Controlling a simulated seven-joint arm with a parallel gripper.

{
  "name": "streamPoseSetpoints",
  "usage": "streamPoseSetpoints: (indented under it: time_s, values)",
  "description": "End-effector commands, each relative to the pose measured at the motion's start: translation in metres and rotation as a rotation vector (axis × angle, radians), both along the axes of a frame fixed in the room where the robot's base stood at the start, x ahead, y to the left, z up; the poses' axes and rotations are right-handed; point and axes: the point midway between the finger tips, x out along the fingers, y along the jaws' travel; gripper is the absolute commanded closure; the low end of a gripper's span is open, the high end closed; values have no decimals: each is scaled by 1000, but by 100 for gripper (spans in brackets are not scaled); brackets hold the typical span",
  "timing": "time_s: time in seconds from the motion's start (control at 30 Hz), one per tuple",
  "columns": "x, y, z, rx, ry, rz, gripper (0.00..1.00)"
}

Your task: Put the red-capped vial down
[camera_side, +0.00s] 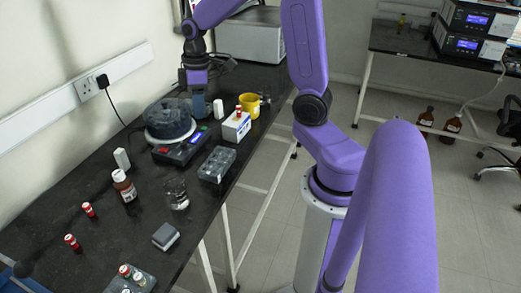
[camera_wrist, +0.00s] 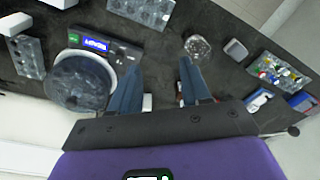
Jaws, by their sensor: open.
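Several red-capped vials show in the side view, and I cannot tell which one the task means. One vial (camera_side: 88,209) and another vial (camera_side: 72,241) stand apart on the bench at the lower left. More sit in a rack (camera_side: 146,286) at the bottom. A small red-topped item (camera_side: 238,111) shows at the white box.
The centrifuge (camera_side: 168,119) stands mid-bench, with a grey rack (camera_side: 217,164), a white box (camera_side: 235,127) and a yellow mug (camera_side: 250,104) near it. A brown bottle (camera_side: 125,187), a glass beaker (camera_side: 177,193) and a grey block (camera_side: 166,236) stand nearer. Bench between them is bare.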

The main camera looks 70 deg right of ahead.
Motion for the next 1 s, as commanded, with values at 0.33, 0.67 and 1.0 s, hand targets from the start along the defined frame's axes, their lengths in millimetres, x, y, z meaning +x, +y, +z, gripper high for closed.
streamPoseSetpoints:
  time_s: [0.33, 0.67, 1.0]
  values:
    - [-85, 102, 10, -17, 16, 218, 53]
    - [-183, 139, 10, -38, 17, 409, 53]
    - [-231, 138, 7, -50, 13, 503, 53]
